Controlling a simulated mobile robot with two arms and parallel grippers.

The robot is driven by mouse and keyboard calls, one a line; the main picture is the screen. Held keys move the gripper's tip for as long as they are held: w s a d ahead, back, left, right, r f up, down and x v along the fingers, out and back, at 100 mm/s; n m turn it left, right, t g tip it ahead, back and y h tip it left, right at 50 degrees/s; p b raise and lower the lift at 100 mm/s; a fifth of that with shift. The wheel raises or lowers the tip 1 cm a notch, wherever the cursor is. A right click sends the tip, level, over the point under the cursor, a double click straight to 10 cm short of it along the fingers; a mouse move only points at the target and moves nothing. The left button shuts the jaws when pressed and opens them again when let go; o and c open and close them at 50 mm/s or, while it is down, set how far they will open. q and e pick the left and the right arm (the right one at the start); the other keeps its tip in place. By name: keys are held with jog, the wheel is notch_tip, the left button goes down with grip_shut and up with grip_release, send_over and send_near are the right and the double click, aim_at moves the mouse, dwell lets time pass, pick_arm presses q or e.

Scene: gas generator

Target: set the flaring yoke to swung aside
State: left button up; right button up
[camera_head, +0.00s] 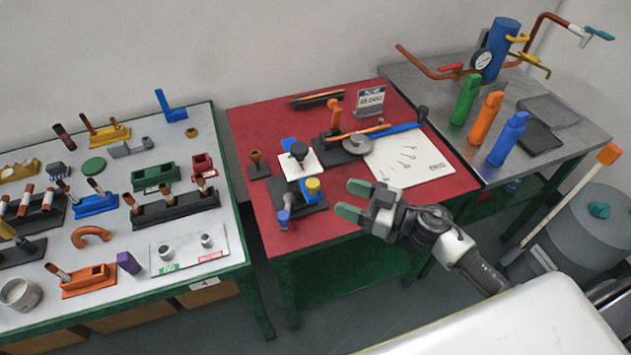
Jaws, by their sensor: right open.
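My right gripper (354,201) is open and empty, with two green-tipped fingers pointing left over the front part of the red table. Left of it, a dark-based fixture (311,205) has a yellow knob (312,186) and a blue upright handle (285,208). Behind that stands a white-plated fixture (303,163) with a black knob (299,150). I cannot tell for sure which part is the flaring yoke or how it is turned. The gripper is apart from both fixtures. My left gripper is not in view.
The red table (255,120) also holds a bench tool with a blue lever (400,128), a white sheet (425,165) and a sign (370,101). Green, orange and blue bottles (507,140) stand on the steel table at right. The left table is crowded with racks and parts.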

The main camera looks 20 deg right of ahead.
aim_at(313, 182)
jog(key=p+x, duration=0.1)
jog(key=x, duration=0.8)
jog(key=shift+d, duration=0.1)
grip_shut()
